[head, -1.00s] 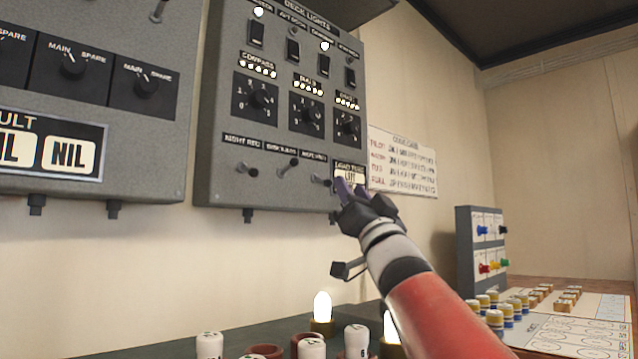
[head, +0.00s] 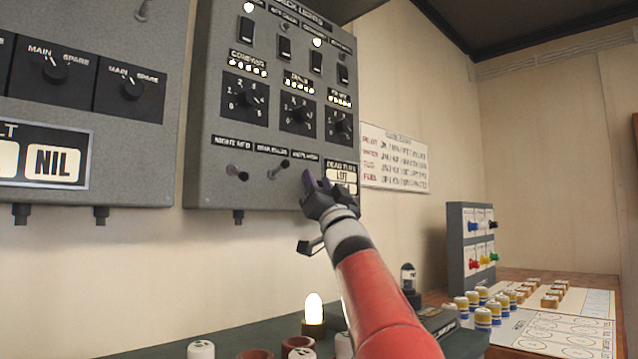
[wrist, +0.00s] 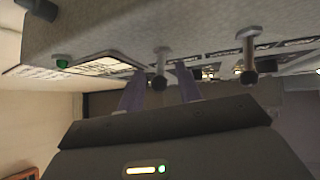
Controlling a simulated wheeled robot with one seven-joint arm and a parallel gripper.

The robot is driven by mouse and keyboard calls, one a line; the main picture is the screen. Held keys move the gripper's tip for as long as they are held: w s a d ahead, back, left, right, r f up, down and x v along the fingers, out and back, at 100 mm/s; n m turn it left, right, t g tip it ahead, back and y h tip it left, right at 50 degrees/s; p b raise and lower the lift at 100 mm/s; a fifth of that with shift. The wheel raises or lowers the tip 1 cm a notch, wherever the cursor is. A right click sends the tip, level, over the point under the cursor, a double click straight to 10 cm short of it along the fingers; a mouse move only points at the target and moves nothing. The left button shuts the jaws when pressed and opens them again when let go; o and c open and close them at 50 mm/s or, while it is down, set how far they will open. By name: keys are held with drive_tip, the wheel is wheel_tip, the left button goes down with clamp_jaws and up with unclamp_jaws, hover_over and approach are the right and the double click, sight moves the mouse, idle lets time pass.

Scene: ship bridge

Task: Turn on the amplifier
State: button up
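The grey deck-lights panel (head: 205,150) on the wall has a bottom row of toggle switches. Their labels are too blurred to read surely, and I cannot pick out the amplifier's name. The left toggle (head: 236,173) and middle toggle (head: 280,168) are in plain view. The right toggle is hidden by my gripper (head: 317,180) in the head view. In the wrist view, my gripper (wrist: 159,92) has its two purple fingers apart, with the right toggle (wrist: 160,68) between them in the picture. I cannot tell whether they touch it. The middle toggle (wrist: 249,55) stands farther right there.
A lit label plate (head: 342,172) is close beside the gripper. Rotary knobs (head: 298,114) and rocker switches sit above. Below are a console with a glowing lamp (head: 314,308) and knobs. A small switch box (head: 456,245) stands to the right.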

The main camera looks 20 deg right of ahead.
clamp_jaws()
drive_tip(key=shift+r+p, duration=0.15)
drive_tip(key=shift+p, duration=0.2)
drive_tip(key=shift+r+n+g+p, duration=0.25)
drive_tip(key=shift+n+g+p, duration=0.05)
drive_tip(key=shift+p, duration=0.5)
drive_tip(key=shift+s+d+r+n+g+y+p, duration=0.1)
drive_tip(key=shift+r+n+g+y+p, duration=0.25)
drive_tip(key=shift+g+p, duration=0.5)
drive_tip(key=shift+r+n+g+y+p, duration=0.15)
drive_tip(key=shift+n+g+y+p, duration=0.2)
drive_tip(key=shift+n+g, duration=0.35)
drive_tip(key=shift+r+n+g, duration=0.2)
drive_tip(key=shift+r+g, duration=0.1)
drive_tip(key=shift+g, duration=0.5)
drive_tip(key=shift+r+n+g, duration=0.15)
drive_tip(key=shift+r+g, duration=0.1)
drive_tip(key=shift+g, duration=0.5)
drive_tip(key=shift+r+g, duration=0.2)
drive_tip(key=shift+g, duration=0.4)
